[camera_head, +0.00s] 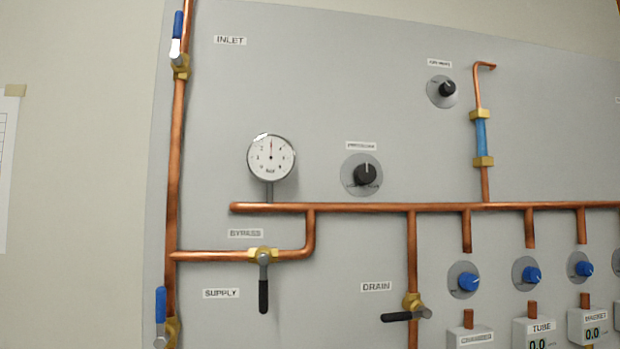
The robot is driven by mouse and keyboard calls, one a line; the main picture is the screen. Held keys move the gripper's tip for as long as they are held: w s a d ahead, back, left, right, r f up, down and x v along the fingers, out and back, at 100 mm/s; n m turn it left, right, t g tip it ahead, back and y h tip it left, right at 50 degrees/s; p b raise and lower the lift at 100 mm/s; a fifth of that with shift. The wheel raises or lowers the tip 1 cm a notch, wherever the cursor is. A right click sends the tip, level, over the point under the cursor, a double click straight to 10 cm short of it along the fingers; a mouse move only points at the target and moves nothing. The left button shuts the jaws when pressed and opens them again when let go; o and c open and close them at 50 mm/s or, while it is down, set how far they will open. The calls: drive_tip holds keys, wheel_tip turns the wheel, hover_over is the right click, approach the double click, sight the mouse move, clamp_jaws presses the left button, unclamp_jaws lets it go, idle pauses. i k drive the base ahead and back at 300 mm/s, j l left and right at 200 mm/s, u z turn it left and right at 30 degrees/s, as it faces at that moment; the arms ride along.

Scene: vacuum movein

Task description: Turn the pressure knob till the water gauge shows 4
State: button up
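The pressure knob (365,174) is a black knob on a round grey plate, under a small label that seems to read PRESSURE. Its white mark points straight up. The water gauge (270,158) is a round white dial to the left of the knob, above the horizontal copper pipe. Its needle points about straight up; the numbers are too small to read surely. My gripper is not in view.
Copper pipes (350,208) run across the grey panel (330,90). Lever valves stand at the bypass (263,256), drain (411,302) and inlet (180,62). Several blue knobs (467,281) line the lower right. Another black knob (446,89) is at upper right. The panel around the pressure knob is clear.

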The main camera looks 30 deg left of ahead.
sight(366, 173)
drive_tip(key=u, duration=1.15)
